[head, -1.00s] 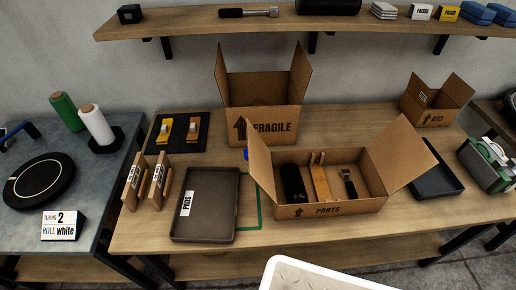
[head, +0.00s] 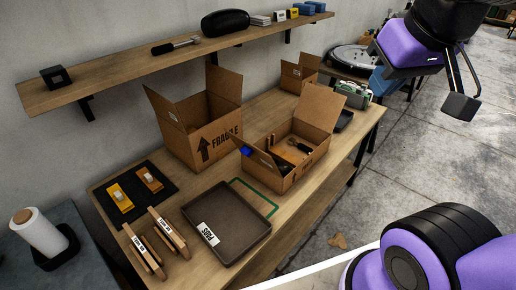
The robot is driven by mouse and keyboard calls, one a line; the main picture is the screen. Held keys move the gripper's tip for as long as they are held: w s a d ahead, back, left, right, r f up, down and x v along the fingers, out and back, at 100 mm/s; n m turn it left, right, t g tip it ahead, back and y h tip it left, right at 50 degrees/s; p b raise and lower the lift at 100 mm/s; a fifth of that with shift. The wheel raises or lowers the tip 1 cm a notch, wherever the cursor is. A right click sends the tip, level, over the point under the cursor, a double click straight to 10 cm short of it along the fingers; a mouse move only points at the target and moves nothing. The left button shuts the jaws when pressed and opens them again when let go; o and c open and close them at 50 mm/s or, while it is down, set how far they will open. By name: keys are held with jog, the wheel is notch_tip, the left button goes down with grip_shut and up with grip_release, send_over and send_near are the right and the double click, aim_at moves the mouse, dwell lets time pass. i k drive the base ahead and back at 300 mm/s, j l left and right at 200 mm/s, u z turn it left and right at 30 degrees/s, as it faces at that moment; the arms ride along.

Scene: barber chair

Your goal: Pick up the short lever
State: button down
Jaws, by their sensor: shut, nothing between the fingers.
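A small dark-handled piece (head: 300,147), which looks like the short lever, lies in the open cardboard parts box (head: 287,184) on the wooden table. Its far end and exact shape are too small to tell. A longer lever-like tool with a black handle and metal shaft (head: 178,45) lies on the wall shelf. My gripper (head: 461,106) hangs at the upper right, over the floor. It is shut and empty, well apart from the box and the table.
The FRAGILE box (head: 210,140) stands open behind the parts box. Open box flaps stick up around the parts.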

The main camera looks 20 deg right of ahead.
aim_at(292, 141)
jog(key=k+j, duration=0.1)
jog(key=j, duration=0.15)
jog(key=i+l+u, duration=0.2)
jog(key=l, duration=0.45)
jog(key=i+l+u, duration=0.2)
jog(key=l, duration=0.45)
jog(key=i+l+u, duration=0.2)
jog(key=l, duration=0.5)
jog(key=i+l+u, duration=0.2)
jog(key=l, duration=0.5)
jog(key=l+u, duration=0.2)
jog(key=l, duration=0.55)
